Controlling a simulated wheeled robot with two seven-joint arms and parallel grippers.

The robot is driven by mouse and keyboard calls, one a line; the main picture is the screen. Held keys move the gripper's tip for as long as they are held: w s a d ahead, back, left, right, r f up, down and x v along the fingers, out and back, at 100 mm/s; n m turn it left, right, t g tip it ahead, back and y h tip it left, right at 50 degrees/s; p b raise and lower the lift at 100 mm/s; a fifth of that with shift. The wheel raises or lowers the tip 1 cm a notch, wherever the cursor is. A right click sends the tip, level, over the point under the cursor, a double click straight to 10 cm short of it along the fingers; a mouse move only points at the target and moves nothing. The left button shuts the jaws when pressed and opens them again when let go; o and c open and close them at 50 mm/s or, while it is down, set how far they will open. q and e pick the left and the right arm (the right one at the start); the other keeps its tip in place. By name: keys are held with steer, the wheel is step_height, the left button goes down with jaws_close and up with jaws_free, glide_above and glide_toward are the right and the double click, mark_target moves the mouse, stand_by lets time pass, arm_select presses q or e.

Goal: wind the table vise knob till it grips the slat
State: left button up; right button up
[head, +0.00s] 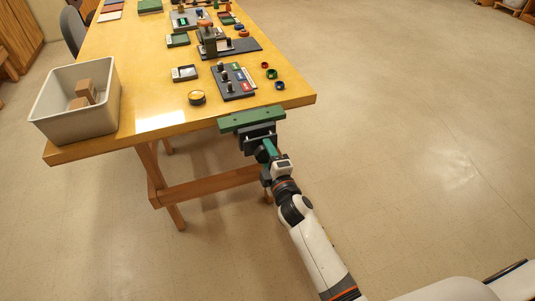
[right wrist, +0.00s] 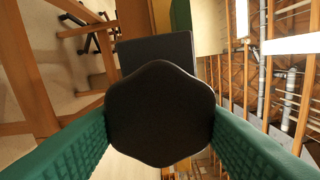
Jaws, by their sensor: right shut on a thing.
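The table vise is at the table's near edge, with a green, long jaw (head: 252,118) and a dark block (head: 258,138) in front of it. My right gripper (head: 267,149) is at the vise's front. In the right wrist view, its green-padded fingers are shut on the black, lobed knob (right wrist: 160,115), one finger on each side. A dark block (right wrist: 160,55) shows behind the knob. I cannot clearly make out the slat or tell whether the jaws touch it. My left gripper is not in view.
The yellow table (head: 150,70) carries a grey bin (head: 75,120) with brown blocks at its left corner. The floor to the right is clear.

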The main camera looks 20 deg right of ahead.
steer(key=m+p, duration=0.1)
steer(key=m, duration=0.5)
steer(key=shift+f, duration=0.2)
steer(key=shift+m, duration=0.3)
steer(key=o, duration=1)
steer(key=shift+c, duration=0.2)
steer(key=shift+s, duration=0.15)
steer(key=s, duration=1.2)
steer(key=shift+d, duration=0.15)
steer(key=shift+w, duration=0.1)
